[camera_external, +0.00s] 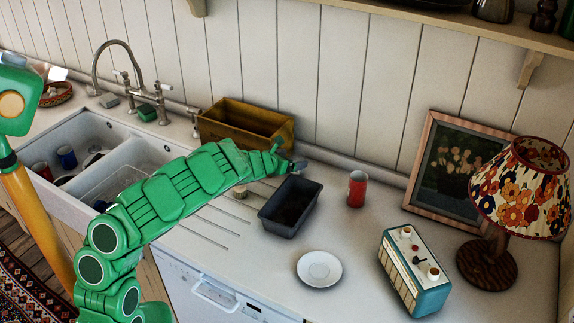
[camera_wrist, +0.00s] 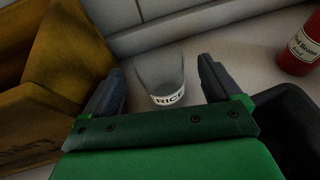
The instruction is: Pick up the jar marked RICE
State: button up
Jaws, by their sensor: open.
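A clear glass jar (camera_wrist: 160,75) with a white label reading RICE stands on the worktop in the wrist view. It is between and a little beyond the fingers of my gripper (camera_wrist: 160,92). The fingers are apart, one on each side of the jar in the picture, and nothing is held. I cannot tell whether they touch it. In the external view my gripper (camera_external: 291,165) is over the worktop behind the dark loaf tin, and the jar cannot be made out there.
A wooden box (camera_external: 245,125) stands close on the left and also shows in the wrist view (camera_wrist: 50,60). A dark loaf tin (camera_external: 291,222) sits in front. A saucer (camera_external: 319,268), radio (camera_external: 412,270) and lamp (camera_external: 520,190) stand further right.

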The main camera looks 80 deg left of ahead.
aim_at(299, 151)
jog(key=shift+f+x, duration=0.2)
jog(key=shift+x, duration=2.25)
jog(key=shift+c, duration=0.5)
jog(key=c, duration=1)
jog(key=shift+r, duration=0.1)
jog(key=shift+r, duration=0.3)
notch_tip(299, 151, up, 2)
jog(key=shift+r, duration=0.15)
jog(key=shift+s+d+r, duration=1.5)
jog(key=shift+s+r, duration=0.15)
jog(key=shift+s, duration=0.15)
jog(key=shift+s+d+r, duration=1.5)
jog(key=shift+s+r, duration=0.15)
jog(key=shift+s, duration=0.15)
jog(key=shift+s+d+r, duration=1.5)
jog(key=shift+s+r, duration=0.1)
jog(key=shift+s, duration=0.2)
